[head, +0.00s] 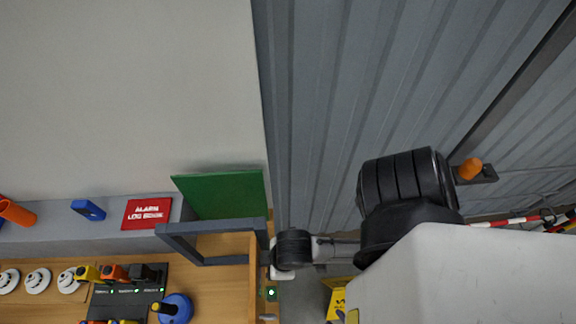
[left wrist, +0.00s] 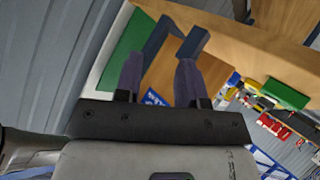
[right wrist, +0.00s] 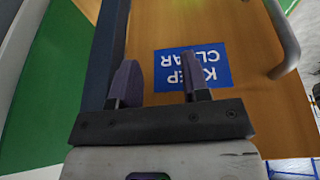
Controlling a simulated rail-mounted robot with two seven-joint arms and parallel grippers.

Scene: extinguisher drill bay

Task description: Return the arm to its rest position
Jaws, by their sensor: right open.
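My right gripper (right wrist: 160,82) shows in the right wrist view with its two dark fingers apart and nothing between them. It is over a wooden surface with a blue KEEP CLEAR sign (right wrist: 192,67). My left gripper (left wrist: 159,80) shows in the left wrist view, also with its fingers apart and empty. Beyond its fingers are a grey frame (left wrist: 157,42) and the wooden bench (left wrist: 250,45). In the head view, one of my arms reaches in from the right toward the bench's right end; its fingertips cannot be made out there.
A green panel (head: 225,195) and the grey frame (head: 208,261) stand at the bench's right end, close to the arm. A corrugated wall (head: 400,70) is behind.

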